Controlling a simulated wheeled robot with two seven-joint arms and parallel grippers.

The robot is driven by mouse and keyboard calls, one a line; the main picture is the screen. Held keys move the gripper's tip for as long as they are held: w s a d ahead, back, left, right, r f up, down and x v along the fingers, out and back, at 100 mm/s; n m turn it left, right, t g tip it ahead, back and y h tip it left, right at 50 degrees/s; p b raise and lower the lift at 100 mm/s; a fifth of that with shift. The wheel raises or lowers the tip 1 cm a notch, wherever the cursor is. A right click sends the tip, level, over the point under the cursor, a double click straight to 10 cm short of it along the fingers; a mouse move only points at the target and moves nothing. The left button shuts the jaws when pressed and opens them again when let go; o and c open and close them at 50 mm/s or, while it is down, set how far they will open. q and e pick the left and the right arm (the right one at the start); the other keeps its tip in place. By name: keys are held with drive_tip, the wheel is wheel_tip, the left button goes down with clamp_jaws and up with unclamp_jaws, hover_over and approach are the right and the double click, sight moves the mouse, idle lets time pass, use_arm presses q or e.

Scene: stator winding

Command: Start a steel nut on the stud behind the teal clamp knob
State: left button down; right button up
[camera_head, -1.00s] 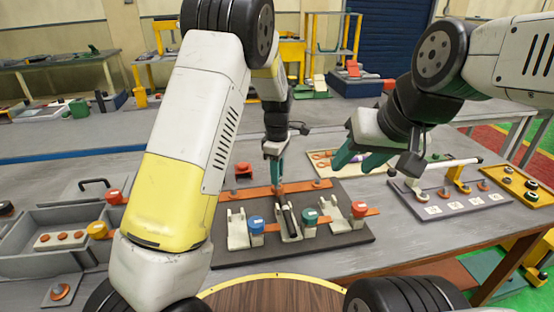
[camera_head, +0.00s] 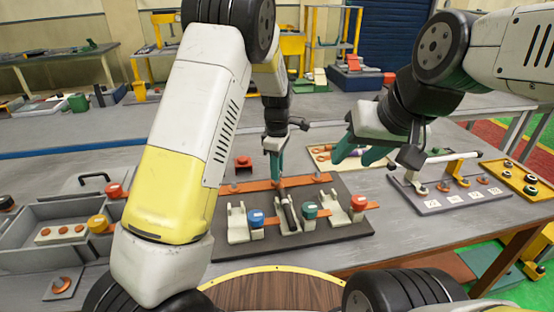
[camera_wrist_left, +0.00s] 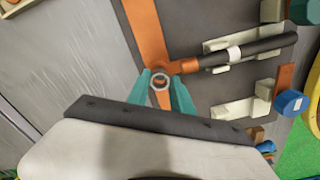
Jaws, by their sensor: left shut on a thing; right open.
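My left gripper (camera_head: 276,178) is shut on a small steel nut. The nut shows as a grey ring (camera_wrist_left: 160,80) between its teal fingertips in the left wrist view. The fingertips point down at the orange bar (camera_head: 255,186) on the dark fixture board, near the bar's middle, behind the teal clamp knob (camera_head: 309,210). The stud below is largely hidden by the nut and fingers; I cannot tell whether the nut touches it. My right gripper (camera_head: 357,158) is open and empty, above the table to the right of the bar.
A blue knob (camera_head: 256,218) and a red knob (camera_head: 358,203) stand on the same board, with a black rod (camera_head: 290,213) between cream clamps. A grey tray (camera_head: 40,256) is at left. A grey parts rack (camera_head: 445,205) and yellow tray (camera_head: 530,183) are at right.

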use_arm(q)
drive_tip(key=shift+s+f, duration=0.1)
drive_tip(key=shift+f, duration=0.75)
idle(1.8)
drive_tip(key=m, duration=0.6)
drive_tip(key=c, duration=1.1)
unclamp_jaws()
drive_tip(key=shift+o, duration=0.2)
drive_tip(key=shift+r, duration=0.1)
drive_tip(key=shift+r, duration=3.45)
